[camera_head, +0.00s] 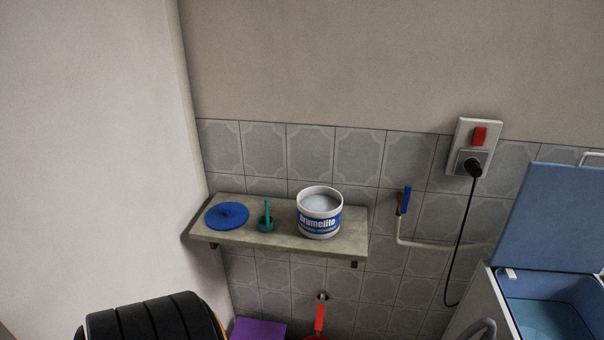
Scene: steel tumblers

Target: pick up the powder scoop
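The powder scoop (266,225) is teal, with a small round cup and a thin handle pointing up. It stands on a grey wall shelf (285,244), between a blue round lid (227,215) on its left and a white tub (320,222) on its right. The tub has a blue label, is open at the top, and holds pale powder. The scoop is apart from both. Neither of my grippers is in view.
A white wall edge closes off the shelf's left end. A wall socket (474,148) with a hanging black cord is at right. An open blue-lidded washer (548,225) stands at far right. A blue-handled tap (405,200) and a red-handled tap (320,316) are nearby. A purple object (258,329) sits below.

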